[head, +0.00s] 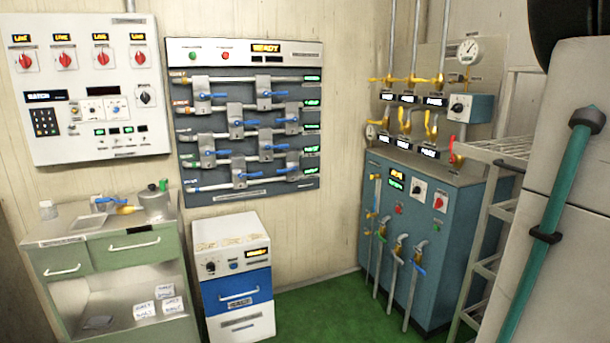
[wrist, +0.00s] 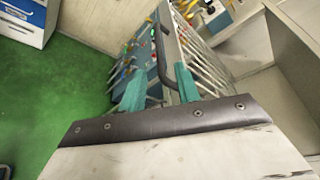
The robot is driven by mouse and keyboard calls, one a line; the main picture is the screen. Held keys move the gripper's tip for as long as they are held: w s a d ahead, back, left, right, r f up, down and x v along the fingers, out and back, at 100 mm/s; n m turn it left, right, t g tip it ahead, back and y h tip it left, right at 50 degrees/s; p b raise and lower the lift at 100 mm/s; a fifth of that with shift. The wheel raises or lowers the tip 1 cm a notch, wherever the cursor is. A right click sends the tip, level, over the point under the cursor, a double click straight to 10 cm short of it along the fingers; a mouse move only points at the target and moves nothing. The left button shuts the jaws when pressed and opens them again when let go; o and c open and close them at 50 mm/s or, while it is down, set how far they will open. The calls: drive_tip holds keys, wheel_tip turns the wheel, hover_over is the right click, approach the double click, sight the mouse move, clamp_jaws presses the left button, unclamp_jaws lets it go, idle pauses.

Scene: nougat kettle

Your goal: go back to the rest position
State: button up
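My gripper (wrist: 158,80) shows in the wrist view as two teal fingers standing apart, with a clear gap between them. I see nothing held. A dark curved bar (wrist: 160,48) shows in or beyond the gap; I cannot tell its distance or what it belongs to. The blue valve cabinet (wrist: 138,57) shows beyond the fingers. The gripper's fingertips are not visible in the head view.
The blue cabinet (head: 421,225) with taps stands at the back right, beside a metal rack (head: 483,235). A small drawer unit (head: 228,226), a green bench (head: 118,256) and wall panels (head: 85,80) are on the left. Green floor (head: 305,312) is clear between them.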

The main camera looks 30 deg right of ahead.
drive_tip(key=w+a+f+n+g+y, duration=0.2)
drive_tip(key=w+a+n+y, duration=0.4)
drive_tip(key=a, duration=0.7)
drive_tip(key=w+a+f+n+g+y, duration=0.3)
drive_tip(key=w+a+n, duration=0.4)
drive_tip(key=a, duration=0.6)
drive_tip(key=s+a+f+n+g+y, duration=0.1)
drive_tip(key=a+f+n+g, duration=0.15)
drive_tip(key=a, duration=0.45)
drive_tip(key=s+a+f+n+g+y, duration=0.1)
drive_tip(key=s+a+f+n+g, duration=0.2)
drive_tip(key=a, duration=0.4)
drive_tip(key=s+a+f+n+g+h, duration=0.2)
drive_tip(key=s+a+n+h, duration=0.3)
drive_tip(key=n, duration=0.5)
drive_tip(key=shift+s+a+n, duration=0.2)
drive_tip(key=shift+s+n, duration=0.15)
drive_tip(key=shift+s, duration=0.75)
